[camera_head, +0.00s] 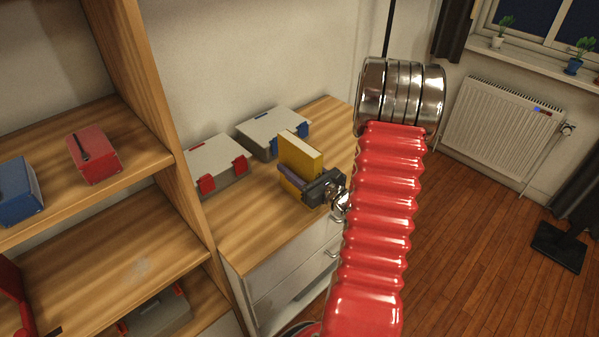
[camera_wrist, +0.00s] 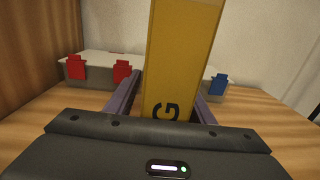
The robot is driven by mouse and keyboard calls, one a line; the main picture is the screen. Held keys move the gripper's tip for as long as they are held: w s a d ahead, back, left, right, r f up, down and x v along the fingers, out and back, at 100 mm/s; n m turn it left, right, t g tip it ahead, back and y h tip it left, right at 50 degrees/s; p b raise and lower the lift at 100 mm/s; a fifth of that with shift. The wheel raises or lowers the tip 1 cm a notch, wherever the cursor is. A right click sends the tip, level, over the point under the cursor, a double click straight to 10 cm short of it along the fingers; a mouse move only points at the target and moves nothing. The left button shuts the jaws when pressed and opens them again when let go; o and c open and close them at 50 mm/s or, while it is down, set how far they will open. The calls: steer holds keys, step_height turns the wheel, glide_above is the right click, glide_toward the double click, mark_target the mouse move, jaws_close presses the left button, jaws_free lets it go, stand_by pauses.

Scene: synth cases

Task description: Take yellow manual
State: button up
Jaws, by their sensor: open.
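The yellow manual (camera_head: 300,153) stands upright on the wooden top of the cabinet in the head view. In the wrist view the yellow manual (camera_wrist: 178,60) rises between my two jaw fingers, with a dark letter "G" low on its spine. My gripper (camera_head: 294,180) is at the manual, its purple fingers reaching along the manual's sides. In the wrist view my gripper (camera_wrist: 165,100) has one finger left and one right of the manual. The jaws are open. Whether either finger touches the manual is hard to tell. The manual's lower end is hidden behind the gripper body in the wrist view.
A grey case with red latches (camera_head: 216,164) and a grey case with blue latches (camera_head: 273,131) stand behind on the cabinet top (camera_head: 240,225). A wooden shelf (camera_head: 70,125) at left holds a red box (camera_head: 96,157) and a blue box (camera_head: 18,192). Floor at right is mostly clear.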

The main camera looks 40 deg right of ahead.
steer(key=shift+c, duration=0.3)
jaws_close()
stand_by(0.6)
